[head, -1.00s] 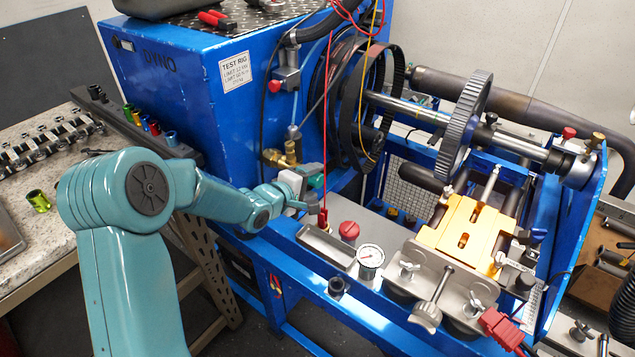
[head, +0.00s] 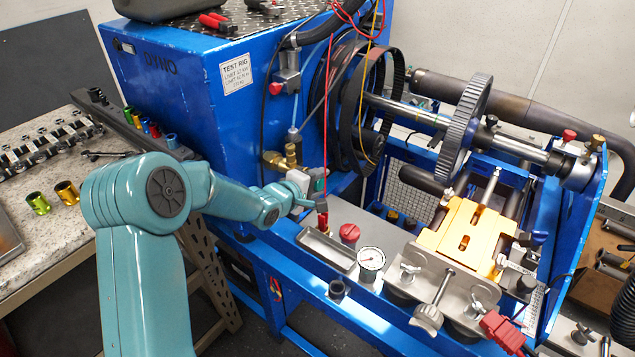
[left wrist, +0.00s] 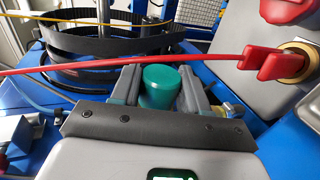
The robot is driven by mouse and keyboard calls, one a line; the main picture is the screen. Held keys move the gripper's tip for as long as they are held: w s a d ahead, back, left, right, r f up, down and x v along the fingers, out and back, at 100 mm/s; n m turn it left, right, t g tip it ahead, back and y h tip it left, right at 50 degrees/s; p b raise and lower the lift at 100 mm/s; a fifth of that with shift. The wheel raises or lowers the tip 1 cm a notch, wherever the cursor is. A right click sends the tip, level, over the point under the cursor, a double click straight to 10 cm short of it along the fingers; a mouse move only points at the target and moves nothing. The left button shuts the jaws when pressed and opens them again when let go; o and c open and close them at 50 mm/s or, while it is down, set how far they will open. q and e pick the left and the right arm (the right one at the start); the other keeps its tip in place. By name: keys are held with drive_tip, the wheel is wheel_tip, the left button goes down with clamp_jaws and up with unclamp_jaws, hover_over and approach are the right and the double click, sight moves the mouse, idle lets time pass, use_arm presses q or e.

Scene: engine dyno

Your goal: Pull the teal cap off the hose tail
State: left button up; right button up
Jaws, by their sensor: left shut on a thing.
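The teal cap (left wrist: 163,87) stands between the two grey fingers of my left gripper (left wrist: 160,92) in the left wrist view. The fingers are shut on its sides, and its round top faces the camera. In the head view my left gripper (head: 314,190) is beside the dyno's blue cabinet, just right of the brass fitting (head: 286,158). Only a little of the cap shows there. I cannot make out the hose tail, or tell whether the cap is still on it. My right gripper is in neither view.
A red lead with a red clip (left wrist: 272,64) crosses close to the cap; the clip also shows in the head view (head: 323,222). A metal tray (head: 326,250), a red knob (head: 349,233) and a gauge (head: 371,259) are nearby. Black belts (head: 365,100) stand behind.

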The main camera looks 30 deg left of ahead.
use_arm(q)
drive_tip(key=shift+d, duration=0.1)
idle(0.3)
drive_tip(key=shift+d+f, duration=0.1)
drive_tip(key=shift+d, duration=0.05)
drive_tip(key=shift+d+b, duration=0.55)
drive_tip(key=shift+s+d+b, duration=0.15)
drive_tip(key=shift+d+b, duration=0.55)
drive_tip(key=shift+d, duration=0.15)
drive_tip(key=shift+d, duration=0.15)
drive_tip(key=shift+s+d+b, duration=0.1)
drive_tip(key=shift+d+b, duration=0.45)
drive_tip(key=shift+d, duration=0.15)
